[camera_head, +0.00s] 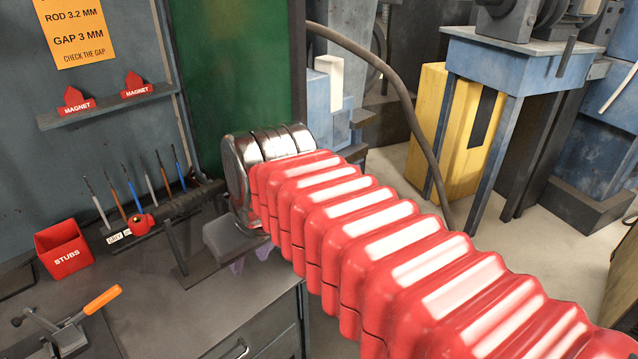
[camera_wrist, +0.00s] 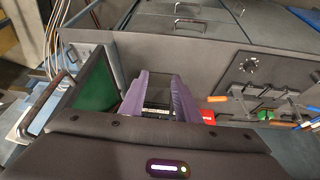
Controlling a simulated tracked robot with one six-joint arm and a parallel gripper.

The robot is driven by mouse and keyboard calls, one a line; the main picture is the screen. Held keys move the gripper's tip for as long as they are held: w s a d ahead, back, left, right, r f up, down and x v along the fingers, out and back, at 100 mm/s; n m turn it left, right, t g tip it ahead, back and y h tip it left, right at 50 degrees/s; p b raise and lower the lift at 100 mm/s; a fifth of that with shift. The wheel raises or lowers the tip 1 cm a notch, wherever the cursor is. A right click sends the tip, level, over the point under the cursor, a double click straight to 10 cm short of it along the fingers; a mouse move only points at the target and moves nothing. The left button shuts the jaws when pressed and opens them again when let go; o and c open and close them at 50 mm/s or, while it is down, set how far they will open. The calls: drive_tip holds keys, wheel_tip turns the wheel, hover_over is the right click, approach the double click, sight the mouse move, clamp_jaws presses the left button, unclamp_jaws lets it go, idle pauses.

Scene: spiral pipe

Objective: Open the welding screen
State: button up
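The welding screen (camera_head: 246,78) is a green panel with a dark upright edge, standing behind my wrist in the head view. My wrist and arm hide its lower right part. In the wrist view a green panel (camera_wrist: 97,88) shows in a frame left of the fingers. My gripper (camera_wrist: 158,82) has two purple fingers, spread apart with nothing visible held between them. In the head view only small purple parts of the gripper (camera_head: 250,258) show below my wrist, over the bench's right end. The fingers appear apart from the screen; the exact distance I cannot tell.
The bench (camera_head: 180,310) holds a red stubs bin (camera_head: 64,250), a rack of rods (camera_head: 150,215) and an orange-handled clamp (camera_head: 75,320). A shelf (camera_head: 105,106) carries two red magnets. A thick hose (camera_head: 395,85) hangs right of the screen. A blue stand (camera_head: 520,60) stands farther right.

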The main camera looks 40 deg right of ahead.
drive_tip(key=d+r, duration=0.7)
drive_tip(key=d, duration=0.3)
drive_tip(key=d+r+m, duration=0.1)
drive_tip(key=d+r, duration=0.5)
drive_tip(key=d, duration=0.4)
drive_tip(key=shift+w+d+r+g, duration=0.35)
drive_tip(key=shift+w+g, duration=0.05)
drive_tip(key=shift+w, duration=0.05)
drive_tip(key=shift+f, duration=0.1)
drive_tip(key=x, duration=1.3)
drive_tip(key=shift+w+d+f, duration=0.1)
drive_tip(key=shift+w+f, duration=0.1)
drive_tip(key=shift+f, duration=0.15)
clamp_jaws()
